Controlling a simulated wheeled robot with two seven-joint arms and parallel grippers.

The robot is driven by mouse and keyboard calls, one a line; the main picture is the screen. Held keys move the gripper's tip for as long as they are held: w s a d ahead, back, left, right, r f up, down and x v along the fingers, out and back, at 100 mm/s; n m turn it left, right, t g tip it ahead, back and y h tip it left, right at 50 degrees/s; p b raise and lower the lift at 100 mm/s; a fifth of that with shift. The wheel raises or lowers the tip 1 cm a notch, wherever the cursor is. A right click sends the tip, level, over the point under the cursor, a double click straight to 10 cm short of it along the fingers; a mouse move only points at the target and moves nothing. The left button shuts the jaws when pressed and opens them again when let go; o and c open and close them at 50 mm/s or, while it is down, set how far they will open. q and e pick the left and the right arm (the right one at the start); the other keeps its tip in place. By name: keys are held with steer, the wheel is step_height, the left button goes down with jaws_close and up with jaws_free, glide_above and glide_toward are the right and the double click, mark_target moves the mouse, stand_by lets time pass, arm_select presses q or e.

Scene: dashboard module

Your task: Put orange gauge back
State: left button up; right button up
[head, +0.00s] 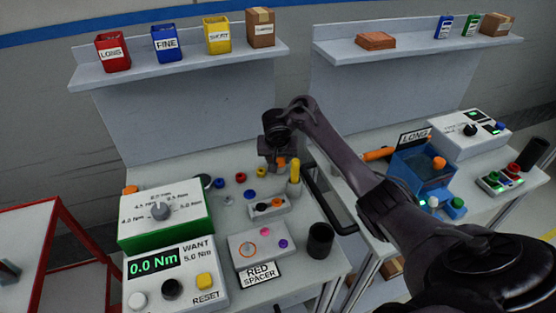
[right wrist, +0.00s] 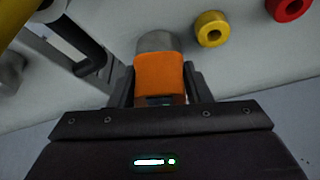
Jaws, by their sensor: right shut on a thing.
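My right gripper (head: 275,163) is over the back of the left bench. In the right wrist view its fingers (right wrist: 158,88) are shut on an orange gauge (right wrist: 158,72), an orange block with a grey rounded end beyond it. The gauge shows in the head view as a small orange patch (head: 281,163) at the fingers. Whether the grey end touches the bench I cannot tell. A small grey block (head: 268,207) with a black and an orange top stands in front of the gripper. My left gripper is not in view.
A yellow-handled tool (head: 294,172) stands upright just right of the gripper. Small coloured rings, including a yellow one (right wrist: 211,28) and a red one (right wrist: 288,7), lie close by. A grey fixture (head: 262,246), black cup (head: 320,240) and torque display (head: 170,275) fill the front.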

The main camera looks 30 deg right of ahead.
steer(key=shift+f, duration=0.1)
steer(key=o, duration=1.1)
steer(key=p+v, duration=0.9)
steer(key=v, duration=0.3)
steer(key=shift+a+r+p, duration=0.1)
steer(key=shift+r+p, duration=0.15)
steer(key=shift+p, duration=0.15)
steer(key=shift+f, duration=0.15)
